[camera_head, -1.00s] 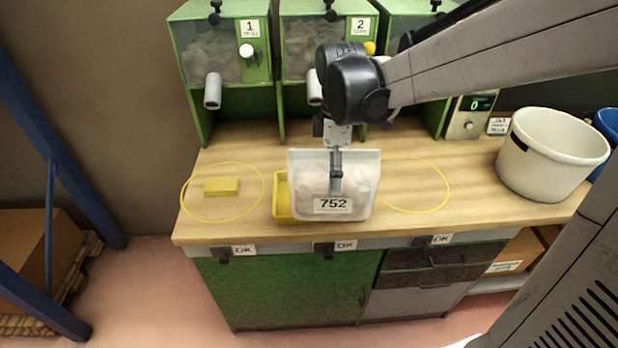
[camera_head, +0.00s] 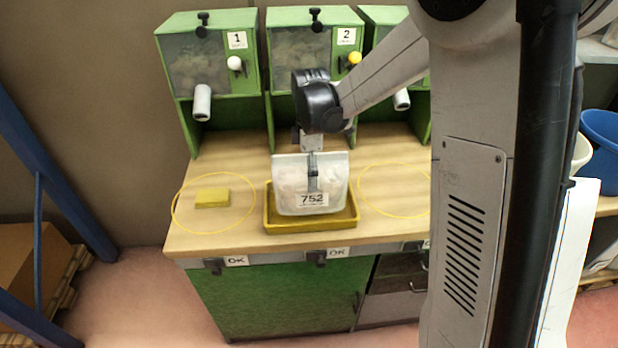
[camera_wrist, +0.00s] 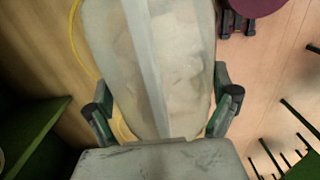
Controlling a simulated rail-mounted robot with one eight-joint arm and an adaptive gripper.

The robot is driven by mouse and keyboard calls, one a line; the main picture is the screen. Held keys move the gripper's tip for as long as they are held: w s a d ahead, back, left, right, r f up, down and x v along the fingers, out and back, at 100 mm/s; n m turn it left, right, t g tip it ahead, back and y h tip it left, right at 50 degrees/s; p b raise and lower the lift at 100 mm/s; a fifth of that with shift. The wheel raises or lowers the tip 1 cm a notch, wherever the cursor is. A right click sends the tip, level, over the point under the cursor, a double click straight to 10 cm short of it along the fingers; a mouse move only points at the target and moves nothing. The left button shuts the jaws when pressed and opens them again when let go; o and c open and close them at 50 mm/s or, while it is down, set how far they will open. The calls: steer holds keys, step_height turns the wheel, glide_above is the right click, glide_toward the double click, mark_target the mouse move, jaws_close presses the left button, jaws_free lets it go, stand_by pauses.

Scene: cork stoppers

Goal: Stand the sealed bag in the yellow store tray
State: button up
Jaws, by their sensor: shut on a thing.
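The sealed bag (camera_head: 290,182) is whitish and translucent, with a label reading 752. It hangs upright from my gripper (camera_head: 312,176), which is shut on its upper part. In the wrist view the bag (camera_wrist: 185,60) lies between the two fingers of my gripper (camera_wrist: 163,108). The yellow store tray (camera_head: 312,227) stands on the bench at its front edge. The bag is within the tray's outline, with the tray's rim showing at both sides and in front. I cannot tell whether the bag's bottom touches the tray floor.
A yellow block (camera_head: 212,197) lies inside a yellow ring on the bench, left of the tray. Another yellow ring (camera_head: 362,178) to the right looks empty. Green dispensers (camera_head: 210,60) stand behind. A blue bin (camera_head: 602,140) is at the far right, partly behind my own body.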

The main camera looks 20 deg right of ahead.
steer(key=shift+w+f, duration=0.25)
steer(key=shift+f, duration=1.9)
steer(key=shift+f, duration=0.15)
steer(key=o, duration=1.1)
